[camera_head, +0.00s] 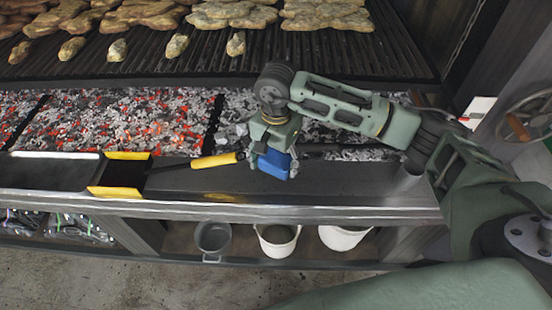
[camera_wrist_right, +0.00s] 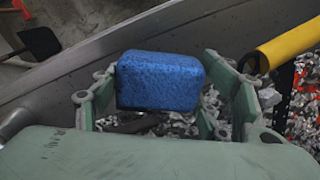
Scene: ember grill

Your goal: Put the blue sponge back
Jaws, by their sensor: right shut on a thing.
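The blue sponge (camera_head: 276,164) is held in my right gripper (camera_head: 273,150) at the front steel ledge, right of a yellow handle. In the right wrist view the sponge (camera_wrist_right: 160,82) sits between the two fingers of the right gripper (camera_wrist_right: 163,88), one finger on each side. The right gripper is shut on it. I cannot tell whether the sponge's underside touches the ledge (camera_head: 345,183). My left gripper is not in view.
A yellow-handled tool (camera_head: 217,159) lies just left of the sponge, near a yellow-edged tray (camera_head: 120,192). Glowing coals (camera_head: 120,120) lie behind the ledge, below the grill grate (camera_head: 330,55). Buckets (camera_head: 278,241) stand on the shelf below. The ledge right of the sponge is clear.

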